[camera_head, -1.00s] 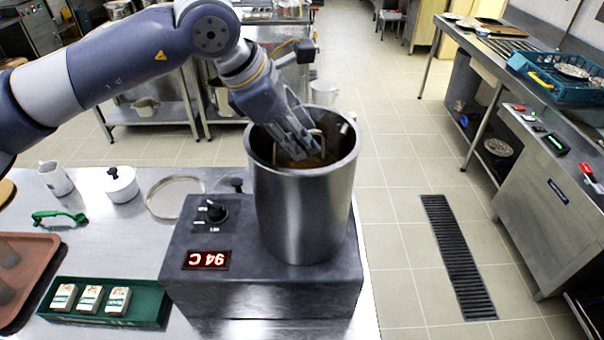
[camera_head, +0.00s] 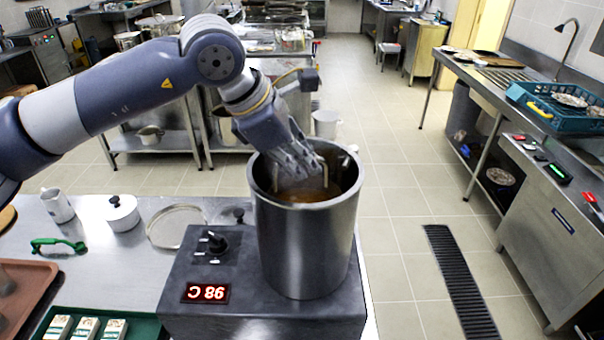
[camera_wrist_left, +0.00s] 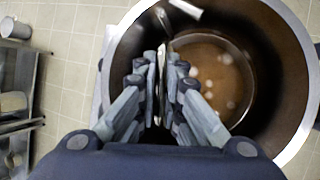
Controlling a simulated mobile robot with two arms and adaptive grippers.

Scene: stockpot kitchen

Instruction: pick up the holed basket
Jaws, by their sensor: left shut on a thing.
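A tall steel stockpot (camera_head: 303,250) stands on a dark heater block. Brown liquid (camera_head: 300,196) fills its lower part, with pale blobs in the wrist view (camera_wrist_left: 215,75). My left gripper (camera_head: 312,172) reaches into the pot's mouth from the upper left. In the wrist view its fingers (camera_wrist_left: 163,75) are closed on a thin upright metal strip, the handle of the holed basket (camera_wrist_left: 162,88). A bit of the handle shows beside the fingers in the head view (camera_head: 326,176). The basket's body is mostly hidden inside the pot. My right gripper is not in view.
The heater block (camera_head: 200,270) has a knob and a lit red display. Open floor lies to the right.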

